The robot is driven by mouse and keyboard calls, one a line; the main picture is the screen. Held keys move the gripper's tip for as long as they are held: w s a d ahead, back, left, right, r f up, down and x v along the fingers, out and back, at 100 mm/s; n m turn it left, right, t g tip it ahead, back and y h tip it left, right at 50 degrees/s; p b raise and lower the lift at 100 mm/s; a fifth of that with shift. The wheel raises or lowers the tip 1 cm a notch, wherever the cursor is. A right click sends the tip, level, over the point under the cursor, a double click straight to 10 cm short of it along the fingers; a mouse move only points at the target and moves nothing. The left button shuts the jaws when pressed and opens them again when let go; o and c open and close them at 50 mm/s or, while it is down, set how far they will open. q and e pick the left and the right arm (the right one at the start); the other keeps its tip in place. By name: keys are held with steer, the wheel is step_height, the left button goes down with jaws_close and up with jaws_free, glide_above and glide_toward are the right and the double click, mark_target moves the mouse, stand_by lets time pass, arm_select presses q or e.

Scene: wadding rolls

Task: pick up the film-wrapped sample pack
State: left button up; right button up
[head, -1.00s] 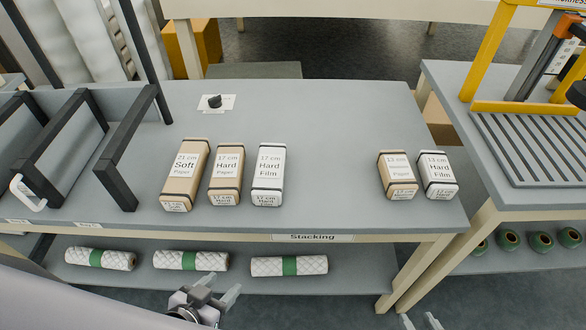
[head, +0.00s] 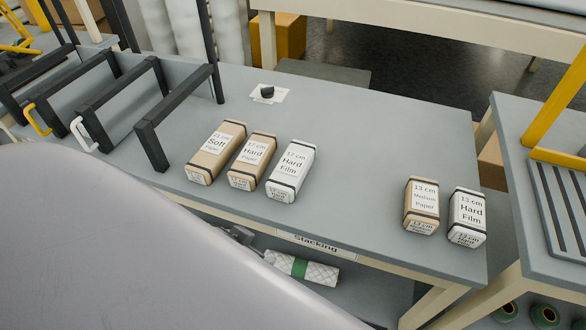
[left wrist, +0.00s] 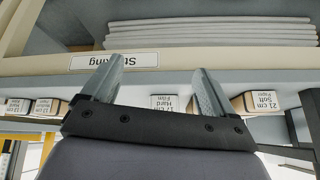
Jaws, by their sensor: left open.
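Two white film packs stand on the table in the head view: the 17 cm Hard Film pack (head: 291,172) at the right end of a row of three, and the 13 cm Hard Film pack (head: 467,217) at the far right. My left gripper (left wrist: 157,68) is open and empty in the left wrist view, with the 17 cm Hard Film pack (left wrist: 166,102) showing between its fingers, apart from them. In the head view, my grey arm hides most of this gripper, near the table's front edge. My right gripper is out of view.
Tan paper packs (head: 252,162) (head: 216,152) stand left of the 17 cm film pack, close beside it. Another tan pack (head: 421,206) stands beside the 13 cm one. Black frames (head: 180,115) stand at the left. The table (head: 360,150) is clear between the pack groups.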

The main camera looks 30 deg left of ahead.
arm_select(q)
steer(key=w+a+r+n+t+y, duration=0.1)
steer(key=w+a+r+n+t, duration=0.15)
steer(key=w, duration=0.25)
steer(key=t, duration=0.5)
glide_toward(286, 174)
steer(key=shift+g, duration=0.25)
steer(key=x, duration=0.5)
steer(key=shift+w+f, duration=0.25)
steer(key=shift+w, duration=0.05)
steer(key=shift+r+p+x, duration=0.15)
steer(key=shift+x, duration=1.15)
steer(key=shift+r+p+x, duration=0.15)
steer(key=shift+x, duration=1.15)
steer(key=c, duration=0.8)
